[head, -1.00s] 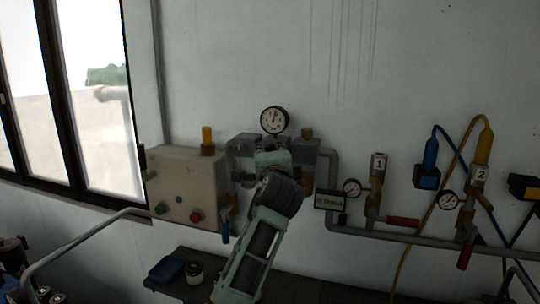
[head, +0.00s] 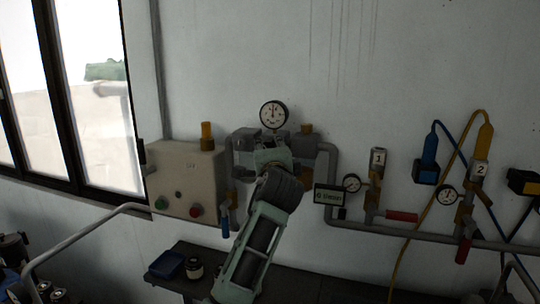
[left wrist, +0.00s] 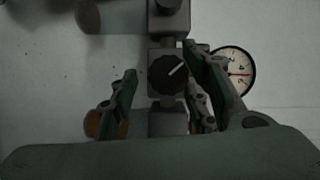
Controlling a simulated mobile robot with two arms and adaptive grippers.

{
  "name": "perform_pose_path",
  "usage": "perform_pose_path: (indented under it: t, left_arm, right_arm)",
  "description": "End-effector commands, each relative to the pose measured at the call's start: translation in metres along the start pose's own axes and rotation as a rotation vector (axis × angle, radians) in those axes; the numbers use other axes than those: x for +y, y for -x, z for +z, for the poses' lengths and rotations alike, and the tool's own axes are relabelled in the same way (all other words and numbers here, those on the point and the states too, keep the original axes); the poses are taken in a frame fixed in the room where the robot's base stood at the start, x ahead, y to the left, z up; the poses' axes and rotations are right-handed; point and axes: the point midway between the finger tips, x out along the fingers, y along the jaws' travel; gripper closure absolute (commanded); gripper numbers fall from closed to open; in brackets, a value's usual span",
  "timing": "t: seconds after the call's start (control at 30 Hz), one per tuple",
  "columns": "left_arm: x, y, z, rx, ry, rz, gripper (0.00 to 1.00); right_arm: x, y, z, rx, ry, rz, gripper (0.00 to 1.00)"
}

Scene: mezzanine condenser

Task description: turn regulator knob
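The regulator knob (left wrist: 168,73) is a dark, round knob with a white pointer line, in the middle of the left wrist view. The line slants up to the right. My left gripper (left wrist: 160,68) has its two green fingers spread, one on each side of the knob. A gap shows between the left finger and the knob; the right finger is close to it, and I cannot tell whether it touches. In the head view my left gripper (head: 271,156) is in front of the regulator pipework and hides the knob. The right gripper is not in view.
A round pressure gauge (head: 273,114) stands above the pipework and also shows in the left wrist view (left wrist: 236,72). A beige control box (head: 186,180) is on the left. A small sign (head: 329,195) and valved pipes are on the right. A dark bench (head: 310,287) is below.

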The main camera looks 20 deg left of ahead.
Motion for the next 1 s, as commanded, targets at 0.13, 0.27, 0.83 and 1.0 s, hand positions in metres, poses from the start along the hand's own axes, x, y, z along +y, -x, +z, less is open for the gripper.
perform_pose_path:
  t: [0.13, 0.27, 0.83, 1.0]
  left_arm:
    - [-0.002, 0.001, 0.0, 0.0, 0.0, -0.004, 0.57]
    - [-0.002, 0.01, -0.001, 0.001, 0.001, -0.005, 0.57]
    - [0.0, 0.111, -0.001, 0.001, 0.001, -0.002, 0.57]
    - [0.0, 0.12, 0.0, 0.0, 0.0, -0.001, 0.57]
  right_arm:
    - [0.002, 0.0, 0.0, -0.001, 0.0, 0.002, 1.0]
    - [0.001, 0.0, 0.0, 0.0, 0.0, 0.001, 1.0]
    - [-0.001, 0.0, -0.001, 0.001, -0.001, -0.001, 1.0]
    - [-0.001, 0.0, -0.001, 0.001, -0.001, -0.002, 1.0]
